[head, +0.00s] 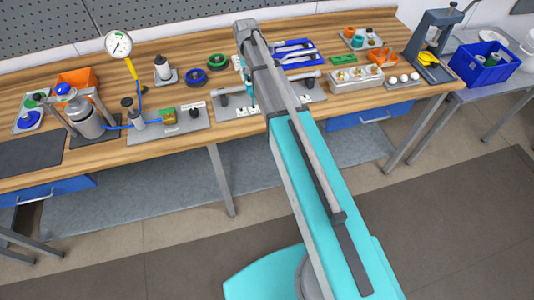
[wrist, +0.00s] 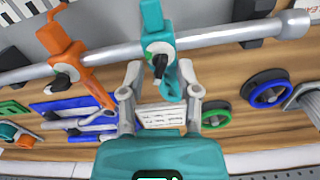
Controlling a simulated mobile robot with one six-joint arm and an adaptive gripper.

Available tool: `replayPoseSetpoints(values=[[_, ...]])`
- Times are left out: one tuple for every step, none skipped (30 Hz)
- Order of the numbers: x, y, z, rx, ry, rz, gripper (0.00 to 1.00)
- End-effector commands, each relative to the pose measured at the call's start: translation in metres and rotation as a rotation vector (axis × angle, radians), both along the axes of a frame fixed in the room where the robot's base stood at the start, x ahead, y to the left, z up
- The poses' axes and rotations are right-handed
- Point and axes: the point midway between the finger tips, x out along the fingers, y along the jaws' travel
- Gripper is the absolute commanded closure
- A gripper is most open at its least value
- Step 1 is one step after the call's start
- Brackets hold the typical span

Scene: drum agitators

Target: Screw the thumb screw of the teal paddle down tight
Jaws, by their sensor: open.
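The teal paddle (wrist: 153,22) sits on a horizontal grey shaft (wrist: 215,38) in the wrist view. Its hub carries a black thumb screw (wrist: 159,66) that faces me. The lower part of the teal paddle hangs down beside the right finger. My gripper (wrist: 159,80) is open, with one finger on each side of the thumb screw. Whether a finger touches the paddle I cannot tell.
An orange paddle (wrist: 72,50) with its own black screw sits left on the same shaft. Green (wrist: 215,114) and blue (wrist: 265,88) rings and a blue tray (wrist: 75,118) lie on the bench. A dial gauge (head: 118,44) stands to the left in the head view.

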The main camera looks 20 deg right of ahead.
Motion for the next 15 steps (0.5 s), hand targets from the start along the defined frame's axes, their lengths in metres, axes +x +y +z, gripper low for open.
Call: replayPoseSetpoints(values=[[0.0,0.0,0.0,0.0,0.0,0.031,0.57],[0.0,0.0,0.0,0.0,0.0,0.051,0.57],[0.0,0.0,0.0,0.0,0.0,0.077,0.57],[0.0,0.0,0.0,0.0,0.0,0.096,0.57],[0.0,0.0,0.0,0.0,0.0,0.116,0.57],[0.0,-0.0001,0.0,0.0,0.0,0.143,0.57],[0.0,-0.0001,0.0,0.0,0.0,0.162,0.57],[0.0,-0.0001,0.0,0.0,0.0,0.181,0.57],[0.0,-0.0001,0.0,0.0,0.0,0.208,0.57],[0.0,-0.0001,0.0,0.0,0.0,0.228,0.57],[0.0,0.0,0.0,0.0,0.0,0.247,0.57],[0.0,0.0,0.0,0.0,0.0,0.273,0.57],[0.0,0.0,0.0,0.0,0.0,0.293,0.57],[0.0,-0.0001,0.0,0.0,0.0,0.312,0.57],[0.0,-0.0001,0.0,0.0,0.0,0.338,0.57]])
